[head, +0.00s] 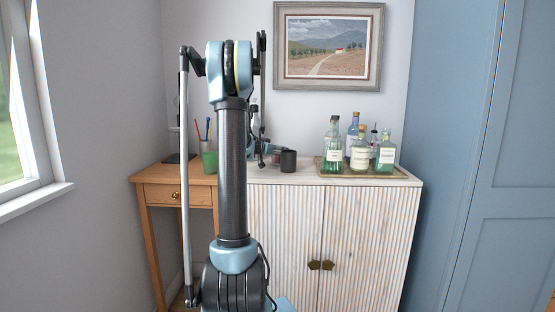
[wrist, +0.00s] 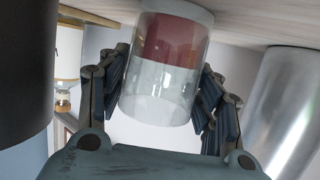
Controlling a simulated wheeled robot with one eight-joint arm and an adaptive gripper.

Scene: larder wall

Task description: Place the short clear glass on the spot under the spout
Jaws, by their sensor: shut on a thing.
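The short clear glass (wrist: 160,95) is between the two fingers of my gripper (wrist: 162,100) in the wrist view, which looks upside down. My gripper is shut on its sides. Red fills the part of the glass toward its base; I cannot tell whether it is inside or behind. The base is close to the pale cabinet top (wrist: 265,20); I cannot tell whether it touches. In the head view my gripper (head: 262,148) is small, just left of the dark cup, and my arm covers much around it. I cannot make out the spout or the spot under it.
The dark cup (head: 288,160) stands close to my gripper and also shows in the wrist view (wrist: 22,75). A shiny metal cylinder (wrist: 285,105) is on the other side. Several bottles (head: 360,150) stand on a tray (head: 345,175) at right. A green cup (head: 209,160) stands left.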

